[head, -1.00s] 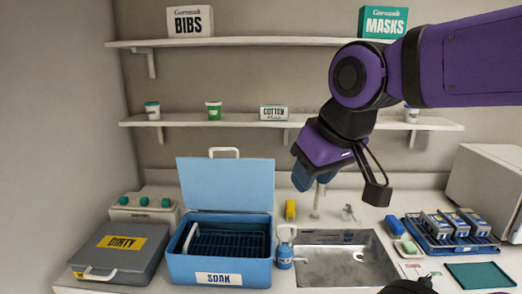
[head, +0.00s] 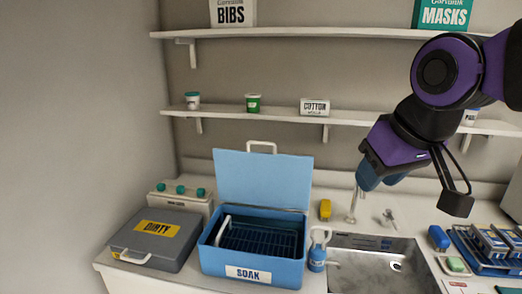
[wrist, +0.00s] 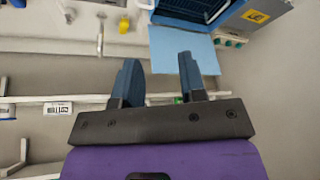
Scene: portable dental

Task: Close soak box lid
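The blue soak box (head: 252,262) stands on the counter, labelled SOAK, with a dark rack (head: 258,238) inside. Its light blue lid (head: 262,180) stands open, tilted up at the back, with a white handle (head: 262,146) on its top edge. In the wrist view the lid (wrist: 182,50) shows beyond the fingertips, with the box (wrist: 205,12) at the top edge. My gripper (head: 372,180) hangs in the air to the right of the lid, above the sink side. In the wrist view my gripper (wrist: 158,72) has its two blue fingers apart with nothing between them.
A grey DIRTY box (head: 155,240) stands left of the soak box. A blue bottle (head: 317,255), a yellow item (head: 325,209), the sink (head: 380,270) and tap (head: 352,205) are to the right. Shelves (head: 300,119) cross the wall behind. The air above the soak box is free.

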